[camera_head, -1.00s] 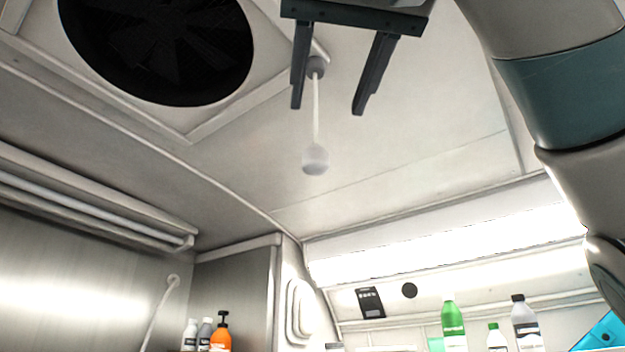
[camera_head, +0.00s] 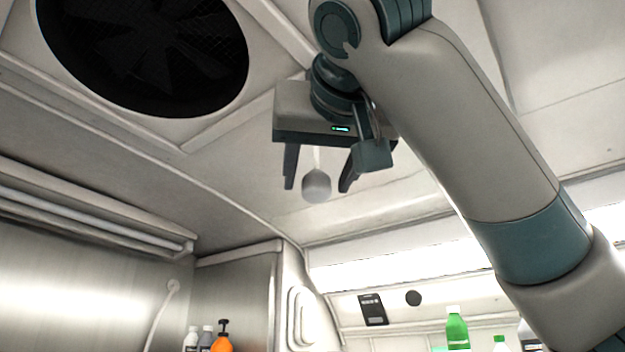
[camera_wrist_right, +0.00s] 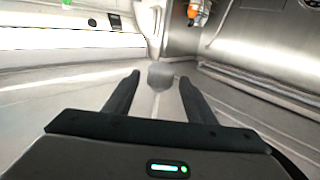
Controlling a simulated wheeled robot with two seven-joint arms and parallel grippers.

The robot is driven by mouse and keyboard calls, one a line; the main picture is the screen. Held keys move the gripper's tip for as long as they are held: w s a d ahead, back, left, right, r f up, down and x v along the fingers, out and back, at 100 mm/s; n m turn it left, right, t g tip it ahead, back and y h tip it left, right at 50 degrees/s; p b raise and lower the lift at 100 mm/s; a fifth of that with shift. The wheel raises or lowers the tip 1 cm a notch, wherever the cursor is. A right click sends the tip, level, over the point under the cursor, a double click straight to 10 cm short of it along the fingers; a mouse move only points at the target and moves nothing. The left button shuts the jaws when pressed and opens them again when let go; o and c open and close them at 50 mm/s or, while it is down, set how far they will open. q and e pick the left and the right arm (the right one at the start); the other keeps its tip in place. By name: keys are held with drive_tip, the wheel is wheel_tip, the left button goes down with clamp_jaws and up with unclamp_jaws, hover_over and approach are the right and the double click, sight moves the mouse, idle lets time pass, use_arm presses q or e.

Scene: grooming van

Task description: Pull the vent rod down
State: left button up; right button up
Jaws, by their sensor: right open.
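The vent rod hangs from the ceiling beside the dark round vent fan (camera_head: 145,55). Its pale rounded knob (camera_head: 316,186) shows at the lower end in the head view, with a short piece of thin rod above it. The rod's upper part is hidden behind my right gripper (camera_head: 318,186). This gripper is open, with one finger on each side of the knob in the picture. In the right wrist view the grey, blurred knob (camera_wrist_right: 160,75) appears between and just past the fingertips (camera_wrist_right: 160,75). I cannot tell whether a finger touches it. My left gripper is not in view.
A wall lamp strip (camera_head: 400,260) runs along the back wall. Below it are a dark panel (camera_head: 373,309) and a green bottle (camera_head: 457,328). An orange bottle (camera_head: 222,344) stands lower left. The air around the knob looks clear.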

drive_tip(key=w+p, duration=0.1)
drive_tip(key=w, duration=0.1)
drive_tip(key=w+p, duration=0.1)
drive_tip(key=w, duration=0.1)
drive_tip(key=w+a, duration=0.1)
drive_tip(key=w, duration=0.1)
drive_tip(key=shift+w+p, duration=0.15)
drive_tip(key=shift+p, duration=0.25)
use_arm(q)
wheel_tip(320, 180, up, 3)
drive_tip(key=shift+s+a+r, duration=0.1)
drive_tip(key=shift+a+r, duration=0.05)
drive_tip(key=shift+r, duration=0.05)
